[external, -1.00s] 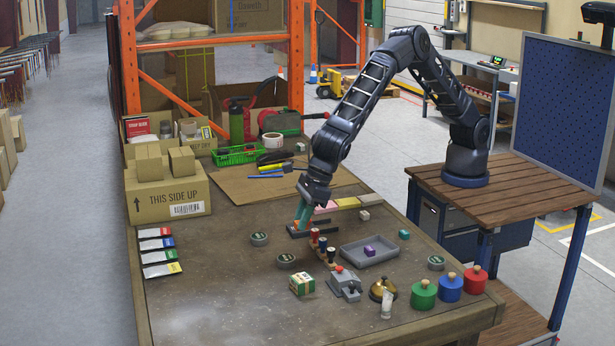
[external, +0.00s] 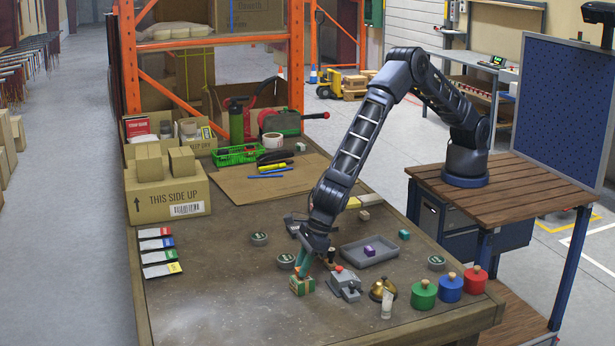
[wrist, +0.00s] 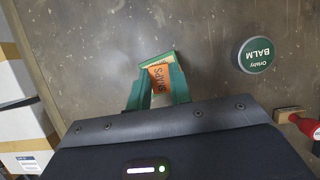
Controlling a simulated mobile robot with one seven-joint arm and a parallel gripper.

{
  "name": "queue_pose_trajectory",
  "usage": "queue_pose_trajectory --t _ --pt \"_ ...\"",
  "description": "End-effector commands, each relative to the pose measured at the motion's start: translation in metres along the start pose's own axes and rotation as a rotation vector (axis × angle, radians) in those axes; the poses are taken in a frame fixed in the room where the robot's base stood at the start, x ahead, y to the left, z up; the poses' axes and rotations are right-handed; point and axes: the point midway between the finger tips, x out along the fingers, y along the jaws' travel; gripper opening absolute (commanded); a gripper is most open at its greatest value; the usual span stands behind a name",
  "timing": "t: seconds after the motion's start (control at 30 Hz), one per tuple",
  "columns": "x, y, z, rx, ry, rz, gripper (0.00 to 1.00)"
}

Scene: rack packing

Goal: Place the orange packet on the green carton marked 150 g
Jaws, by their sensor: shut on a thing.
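The green carton (external: 302,288) stands on the workbench, left of the grey stapler-like device. Its green edge also shows in the wrist view (wrist: 152,61), just past the fingertips. My gripper (external: 302,270) points down with its teal fingers directly over the carton. In the wrist view the fingers (wrist: 159,88) are shut on the orange packet (wrist: 159,76), which has dark lettering. The packet lies over the carton's top; I cannot tell whether they touch. The carton's 150 g mark is not readable here.
A round balm tin (wrist: 254,55) lies near the carton. A grey device (external: 344,284), a brass bell (external: 382,289) and a grey tray (external: 370,250) stand to the right. The bench front left is clear.

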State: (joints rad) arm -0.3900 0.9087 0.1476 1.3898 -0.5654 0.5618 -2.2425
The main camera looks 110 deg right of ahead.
Motion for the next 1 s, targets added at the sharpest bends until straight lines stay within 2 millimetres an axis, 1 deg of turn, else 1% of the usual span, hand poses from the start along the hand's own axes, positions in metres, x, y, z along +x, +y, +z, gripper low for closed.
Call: queue_pose_trajectory --t 0.07,0.43,0.47,0.5,0.57,0.87,1.0 --pt "0.006 0.000 -0.002 0.000 0.000 -0.001 0.00" --pt "0.009 -0.001 -0.004 0.001 0.000 -0.001 0.00" --pt "0.009 -0.001 -0.003 0.001 0.000 -0.001 0.25" --pt "0.009 -0.001 -0.003 0.001 0.000 -0.001 0.33" --pt "0.009 -0.001 -0.003 0.001 0.000 -0.001 0.43" --pt "0.008 -0.001 -0.003 0.001 -0.001 0.000 0.43" --pt "-0.002 0.000 -0.002 0.001 -0.001 0.000 0.43"
